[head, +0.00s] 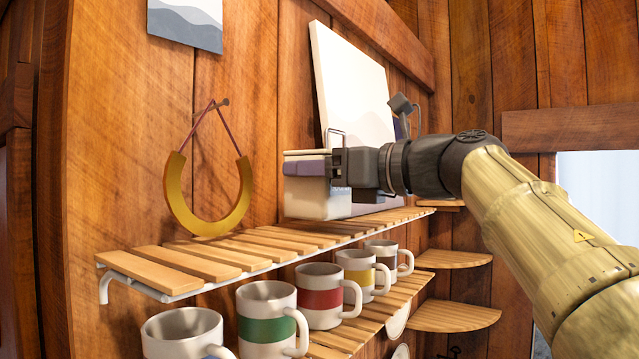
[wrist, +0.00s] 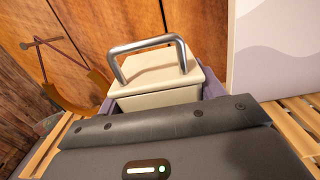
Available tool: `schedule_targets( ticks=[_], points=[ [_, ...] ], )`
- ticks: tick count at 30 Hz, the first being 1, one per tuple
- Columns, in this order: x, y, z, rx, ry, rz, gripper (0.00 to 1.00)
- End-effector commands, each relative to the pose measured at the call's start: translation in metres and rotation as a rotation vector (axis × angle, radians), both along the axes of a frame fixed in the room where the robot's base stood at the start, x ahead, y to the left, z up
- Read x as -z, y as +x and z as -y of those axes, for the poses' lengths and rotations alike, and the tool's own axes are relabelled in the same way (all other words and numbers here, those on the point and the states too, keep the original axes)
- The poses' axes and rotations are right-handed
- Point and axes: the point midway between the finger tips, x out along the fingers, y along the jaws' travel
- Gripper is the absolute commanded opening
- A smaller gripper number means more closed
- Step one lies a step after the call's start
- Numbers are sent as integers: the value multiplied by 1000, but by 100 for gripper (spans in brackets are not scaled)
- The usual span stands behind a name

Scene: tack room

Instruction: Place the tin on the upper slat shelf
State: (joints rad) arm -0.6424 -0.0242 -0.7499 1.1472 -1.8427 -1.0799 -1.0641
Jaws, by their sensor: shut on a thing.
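The tin (head: 316,200) is a cream box with a lid and a wire handle, seen also in the wrist view (wrist: 157,78). My gripper (head: 318,167) is shut on the tin, with its purple-grey fingers across the upper part of the box. The tin is upright over the upper slat shelf (head: 205,262), a row of wooden slats on a white wire frame. Its base looks level with or just above the slats; I cannot tell whether it touches. The shelf also shows at the right of the wrist view (wrist: 298,128).
A gold horseshoe (head: 180,205) hangs on the wall left of the tin. A pale picture panel (head: 350,85) leans behind it. Several striped mugs (head: 266,318) stand on the lower slat shelf (head: 345,338). The upper shelf's left part is clear. Corner shelves (head: 453,316) are at the right.

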Motion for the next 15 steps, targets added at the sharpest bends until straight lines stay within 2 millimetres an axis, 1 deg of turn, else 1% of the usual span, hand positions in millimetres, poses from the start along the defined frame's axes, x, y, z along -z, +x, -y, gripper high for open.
schedule_targets(
  ticks=[5,15],
  points=[
    [14,-1,0,-2,2,1,24],
    [17,-1,0,0,0,3,24]
  ],
)
